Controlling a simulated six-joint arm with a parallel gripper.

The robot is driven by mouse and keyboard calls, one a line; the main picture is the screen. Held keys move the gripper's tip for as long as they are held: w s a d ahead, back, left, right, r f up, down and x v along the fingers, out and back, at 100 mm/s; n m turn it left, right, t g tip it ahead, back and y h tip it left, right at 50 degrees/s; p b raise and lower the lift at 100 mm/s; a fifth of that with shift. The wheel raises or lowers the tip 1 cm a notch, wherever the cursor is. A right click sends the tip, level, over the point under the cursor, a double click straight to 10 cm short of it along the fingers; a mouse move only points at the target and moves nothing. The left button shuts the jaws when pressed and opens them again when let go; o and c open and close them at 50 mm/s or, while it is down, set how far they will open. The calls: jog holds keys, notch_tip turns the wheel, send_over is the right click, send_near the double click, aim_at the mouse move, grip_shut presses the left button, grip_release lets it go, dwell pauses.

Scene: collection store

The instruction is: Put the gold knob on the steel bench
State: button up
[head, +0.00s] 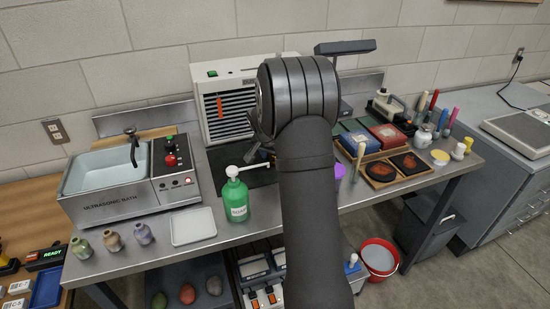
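The steel bench (265,211) runs across the middle of the head view under much of the equipment. I cannot make out a gold knob anywhere; my arm covers the middle of the bench and may hide it. My gripper (257,152) shows only in part, as dark pieces at the left side of my arm, over the bench in front of the white slatted unit. Its fingertips are too small and hidden to tell whether they are open, shut or holding something.
A green pump bottle (236,201) stands left of my arm, beside a white tray (193,226) and an ultrasonic bath (113,201). Three small bottles (112,240) stand near the front left edge. Wooden trays (396,169) fill the right. A red bucket (378,258) is on the floor.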

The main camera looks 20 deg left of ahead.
jog(key=shift+c, duration=0.4)
jog(key=c, duration=1.2)
jog(key=shift+r, duration=0.1)
